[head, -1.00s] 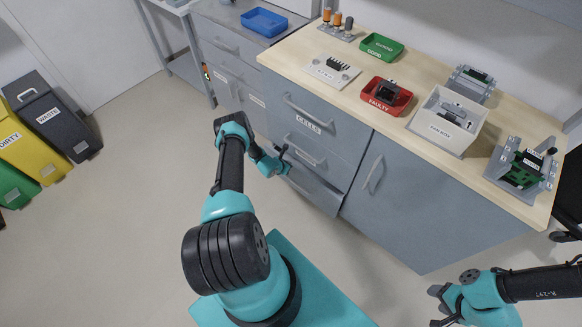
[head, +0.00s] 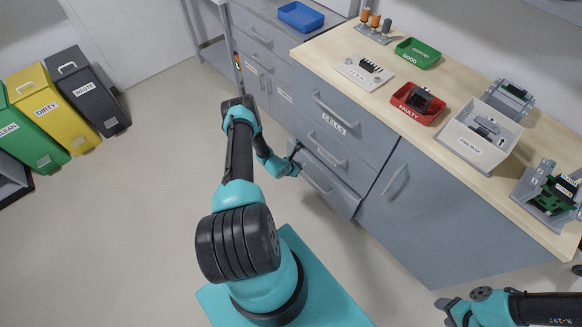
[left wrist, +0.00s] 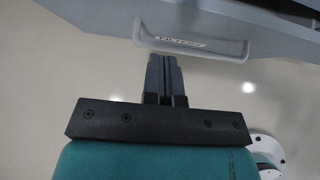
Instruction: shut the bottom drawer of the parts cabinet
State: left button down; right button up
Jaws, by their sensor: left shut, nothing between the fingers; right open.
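The grey parts cabinet (head: 352,138) stands under the wooden worktop. Its bottom drawer (head: 343,200) sticks out a little below the other drawers. In the left wrist view the drawer front (left wrist: 240,17) fills the top, with its pale labelled handle (left wrist: 190,47) crossing it. My left gripper (head: 296,165) is low at the left part of the bottom drawer's front. In the left wrist view its fingers (left wrist: 164,62) are shut and empty, pointing at the handle; I cannot tell whether they touch. My right gripper (head: 444,311) is open and empty, low at the right.
Waste bins (head: 90,92) stand at the far left. The floor (head: 150,210) between them and my left arm is clear.

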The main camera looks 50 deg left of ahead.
pick_arm(q)
jog(key=v, duration=0.6)
dwell(0.4)
